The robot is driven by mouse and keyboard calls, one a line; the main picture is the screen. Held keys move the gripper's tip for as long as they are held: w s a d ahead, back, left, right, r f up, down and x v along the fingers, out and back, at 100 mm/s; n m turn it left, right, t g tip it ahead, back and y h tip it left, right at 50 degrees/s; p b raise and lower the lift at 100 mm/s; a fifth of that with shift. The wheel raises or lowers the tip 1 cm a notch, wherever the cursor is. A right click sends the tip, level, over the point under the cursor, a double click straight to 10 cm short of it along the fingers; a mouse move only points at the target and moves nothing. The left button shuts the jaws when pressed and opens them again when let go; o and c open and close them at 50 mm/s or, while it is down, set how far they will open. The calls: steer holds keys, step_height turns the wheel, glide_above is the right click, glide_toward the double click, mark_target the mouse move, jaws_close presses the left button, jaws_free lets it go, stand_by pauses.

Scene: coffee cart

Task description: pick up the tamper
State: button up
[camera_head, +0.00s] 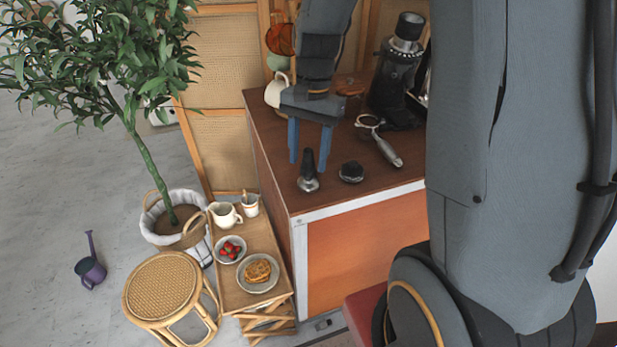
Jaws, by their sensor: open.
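The tamper (308,172) stands upright on the brown cart top, near its front left corner. It has a dark handle and a shiny metal base. My gripper (308,160) has two blue fingers pointing down, spread apart and empty. In this view the fingers show behind and above the tamper, one to each side of its line. I cannot tell how high the fingertips are above the cart top (345,197).
A small black object (351,172) lies just right of the tamper. A portafilter (383,146) lies farther right. A coffee grinder (397,75) and a white pitcher (275,92) stand behind. A low tray table (268,240) with food stands left of the cart.

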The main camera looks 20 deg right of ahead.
jaws_close()
stand_by(0.3)
